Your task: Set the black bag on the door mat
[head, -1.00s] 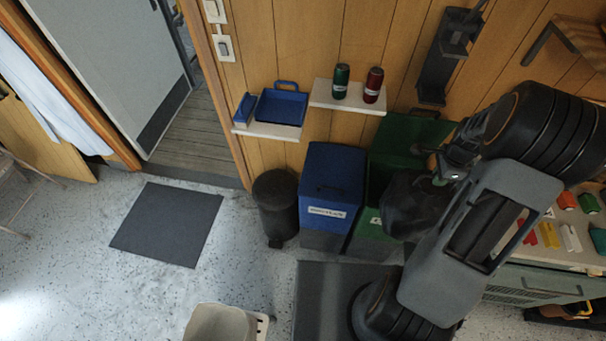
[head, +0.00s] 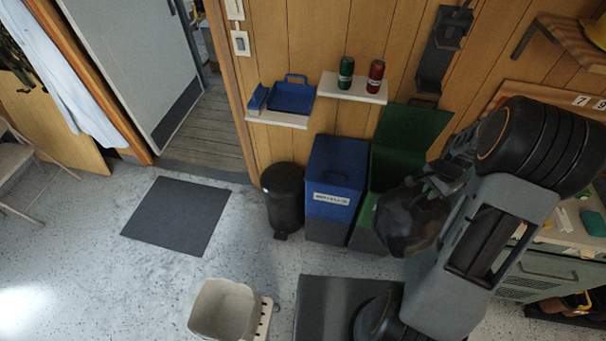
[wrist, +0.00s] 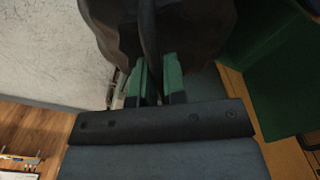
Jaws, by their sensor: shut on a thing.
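The black bag (head: 412,222) hangs from my gripper (head: 440,178) in front of the open green bin, clear of the floor as far as I can tell. In the wrist view the bag (wrist: 190,30) fills the top, and my gripper (wrist: 158,80) is shut on its strap-like top between green-tipped fingers. The door mat (head: 176,216), a dark grey rectangle, lies flat and bare on the floor in front of the doorway, well left of the bag.
A blue bin (head: 334,185), a green bin (head: 405,150) and a black pedal bin (head: 283,196) line the wall. A beige basket (head: 222,310) stands on the floor. Another dark mat (head: 325,310) lies near my base. Floor around the door mat is clear.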

